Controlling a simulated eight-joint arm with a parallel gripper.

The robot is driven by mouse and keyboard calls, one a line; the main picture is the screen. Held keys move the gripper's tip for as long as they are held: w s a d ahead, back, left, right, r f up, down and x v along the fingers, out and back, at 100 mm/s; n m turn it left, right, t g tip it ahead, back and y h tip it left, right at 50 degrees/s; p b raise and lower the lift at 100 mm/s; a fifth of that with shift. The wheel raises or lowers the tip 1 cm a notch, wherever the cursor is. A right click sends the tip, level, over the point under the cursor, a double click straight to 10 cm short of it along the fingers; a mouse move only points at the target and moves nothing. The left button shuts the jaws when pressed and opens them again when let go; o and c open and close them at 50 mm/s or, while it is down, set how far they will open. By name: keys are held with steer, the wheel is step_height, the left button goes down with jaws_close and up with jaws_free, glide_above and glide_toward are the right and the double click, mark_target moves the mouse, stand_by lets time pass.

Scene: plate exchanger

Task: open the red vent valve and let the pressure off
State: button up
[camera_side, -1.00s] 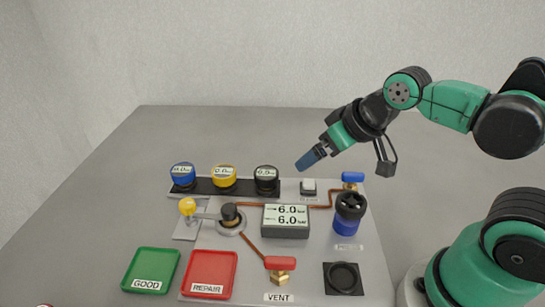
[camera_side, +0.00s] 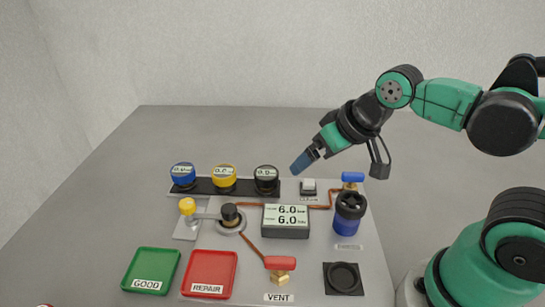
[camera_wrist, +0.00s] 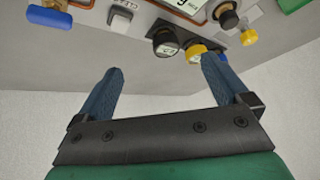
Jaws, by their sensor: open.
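The red vent valve (camera_side: 280,263) has a red handle on a brass body, beside the VENT label at the front of the grey panel. The gauge display (camera_side: 285,220) behind it reads 6.0 on both lines. My gripper (camera_side: 302,163) is in the air above the back of the panel, well away from the red valve. In the wrist view its two blue fingers (camera_wrist: 160,85) are spread apart with nothing between them. The red valve is not seen in the wrist view.
Blue, yellow and black gauges (camera_side: 224,176) stand along the back. A blue-handled valve (camera_side: 352,178) and a blue canister (camera_side: 348,213) are at the right. Green GOOD (camera_side: 150,262) and red REPAIR (camera_side: 209,268) trays lie front left. A black holder (camera_side: 343,278) sits front right.

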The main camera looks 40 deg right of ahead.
steer(key=s+a+f+m+g, duration=0.2)
steer(key=a+m+g, duration=0.2)
steer(key=a, duration=0.4)
steer(key=m+g, duration=0.3)
steer(key=m, duration=0.1)
glide_above(280, 259)
steer(key=shift+f, duration=3.65)
steer(key=c, duration=1.3)
